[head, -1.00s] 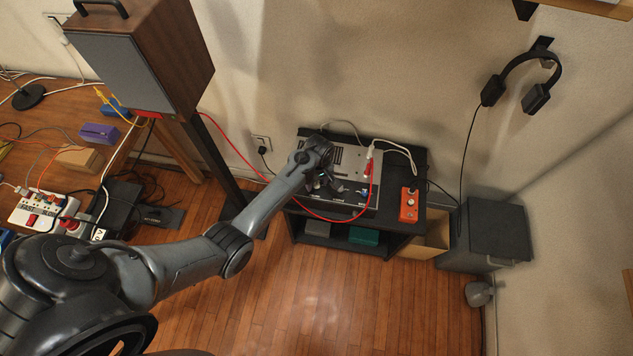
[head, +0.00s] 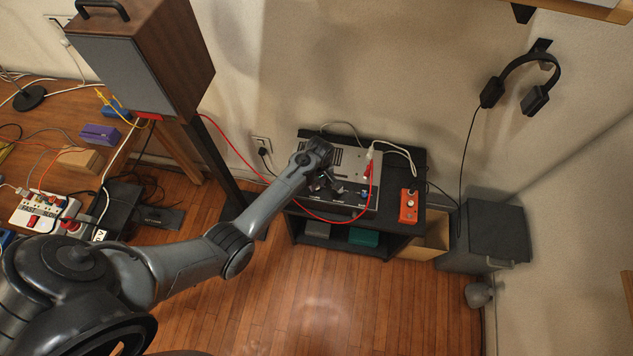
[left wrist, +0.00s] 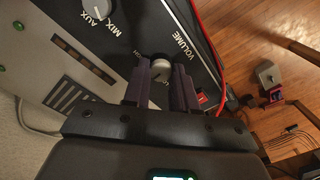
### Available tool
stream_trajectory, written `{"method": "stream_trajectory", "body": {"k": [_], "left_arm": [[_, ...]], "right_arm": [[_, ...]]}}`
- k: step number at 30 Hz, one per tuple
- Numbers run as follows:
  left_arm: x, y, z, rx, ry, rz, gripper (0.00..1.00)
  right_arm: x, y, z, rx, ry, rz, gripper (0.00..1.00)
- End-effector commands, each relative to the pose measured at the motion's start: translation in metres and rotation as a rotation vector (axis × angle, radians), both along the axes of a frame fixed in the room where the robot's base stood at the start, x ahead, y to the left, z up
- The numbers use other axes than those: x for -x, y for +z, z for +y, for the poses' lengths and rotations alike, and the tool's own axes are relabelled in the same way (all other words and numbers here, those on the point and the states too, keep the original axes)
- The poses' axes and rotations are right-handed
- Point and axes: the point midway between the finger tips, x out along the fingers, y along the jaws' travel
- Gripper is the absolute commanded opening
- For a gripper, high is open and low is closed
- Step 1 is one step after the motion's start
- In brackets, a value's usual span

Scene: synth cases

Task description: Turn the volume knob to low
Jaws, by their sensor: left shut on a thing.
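The volume knob (left wrist: 160,68) shows in the left wrist view, a round knob with a pale top beside the printed word VOLUME on the dark front strip of a grey mixer (left wrist: 120,45). My left gripper (left wrist: 160,90) has one finger on each side of it and is shut on it. The pointer direction on the knob is too small to read. In the head view the mixer (head: 352,158) sits on a black stand, and my left gripper (head: 328,184) reaches its front edge; the wrist hides part of the mixer. My right gripper is not in view.
A red cable (head: 330,217) loops close in front of the mixer. An orange pedal (head: 409,205) sits to its right on the black stand (head: 320,236). Open floor lies in front.

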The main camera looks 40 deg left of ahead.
Motion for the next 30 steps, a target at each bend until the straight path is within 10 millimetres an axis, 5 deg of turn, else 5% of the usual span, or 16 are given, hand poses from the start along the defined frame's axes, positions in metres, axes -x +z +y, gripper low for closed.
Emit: {"method": "stream_trajectory", "body": {"k": [15, 30], "left_arm": [[0.001, 0.003, -0.001, 0.002, 0.386, 0.004, 0.00], [0.002, 0.000, -0.001, 0.002, 0.825, 0.002, 0.00]], "right_arm": [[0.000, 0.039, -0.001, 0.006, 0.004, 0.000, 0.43], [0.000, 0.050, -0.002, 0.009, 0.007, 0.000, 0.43]]}}
